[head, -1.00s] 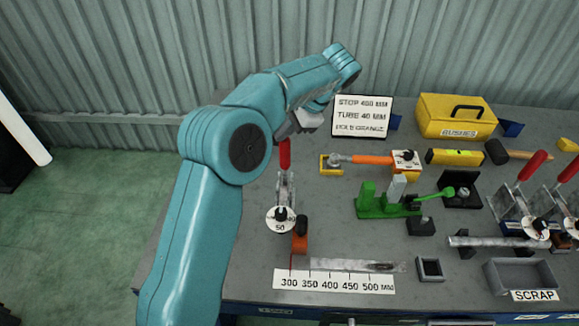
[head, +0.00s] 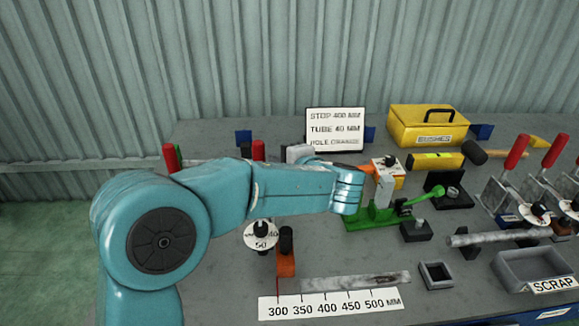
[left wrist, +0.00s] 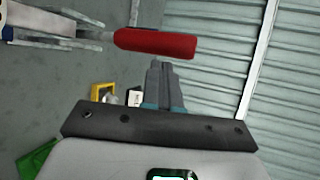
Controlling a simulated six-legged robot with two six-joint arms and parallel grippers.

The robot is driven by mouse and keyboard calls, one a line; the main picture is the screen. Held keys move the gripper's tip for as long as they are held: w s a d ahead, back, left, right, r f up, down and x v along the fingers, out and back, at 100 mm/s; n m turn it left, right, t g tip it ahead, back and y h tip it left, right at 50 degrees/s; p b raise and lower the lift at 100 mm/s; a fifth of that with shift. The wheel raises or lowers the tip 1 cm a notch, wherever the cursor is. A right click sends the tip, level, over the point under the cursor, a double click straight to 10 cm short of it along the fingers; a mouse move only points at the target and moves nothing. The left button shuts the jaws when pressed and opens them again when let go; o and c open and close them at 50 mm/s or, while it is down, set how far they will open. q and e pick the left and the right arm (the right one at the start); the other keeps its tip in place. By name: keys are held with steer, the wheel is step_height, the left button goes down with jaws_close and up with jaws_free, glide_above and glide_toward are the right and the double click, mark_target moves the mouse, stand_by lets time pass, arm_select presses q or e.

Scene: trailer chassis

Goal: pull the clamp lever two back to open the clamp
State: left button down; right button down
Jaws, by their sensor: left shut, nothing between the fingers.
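A clamp lever with a red handle (head: 258,150) stands at the left of the bench, its lower part hidden behind my left forearm. A red lever handle also lies across the left wrist view (left wrist: 155,43), its clamp metal at left. My left gripper (left wrist: 160,65) is shut and empty, its fingertips close beside that handle near its free end. I cannot tell whether they touch. In the head view the grey gripper body (head: 298,152) shows above the forearm; the fingers are mostly hidden. Another red handle (head: 171,158) is further left. No label tells which is lever two.
Two red-handled clamps (head: 517,151) stand at right near the scrap bin (head: 505,272). A green fixture (head: 375,217) is just beyond my wrist. A sign (head: 335,127) and yellow box (head: 428,122) stand at the back. A ruler strip (head: 330,302) lies in front.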

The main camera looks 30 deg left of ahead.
arm_select(q)
steer(key=x, duration=0.5)
steer(key=shift+w+a+f, duration=0.15)
steer(key=shift+a+f, duration=0.05)
steer(key=shift+a, duration=0.1)
steer(key=shift+w+d+p, duration=0.1)
steer(key=shift+d+p, duration=0.05)
steer(key=shift+p, duration=0.15)
steer(key=w+a+f+m+g+h+p, duration=0.1)
steer(key=w+a+f+g+h+p, duration=0.2)
steer(key=w+p, duration=0.3)
steer(key=g+p, duration=0.1)
steer(key=p, duration=0.4)
steer(key=shift+a+m+p, duration=0.3)
steer(key=shift+a+p, duration=0.05)
steer(key=shift+w, duration=0.2)
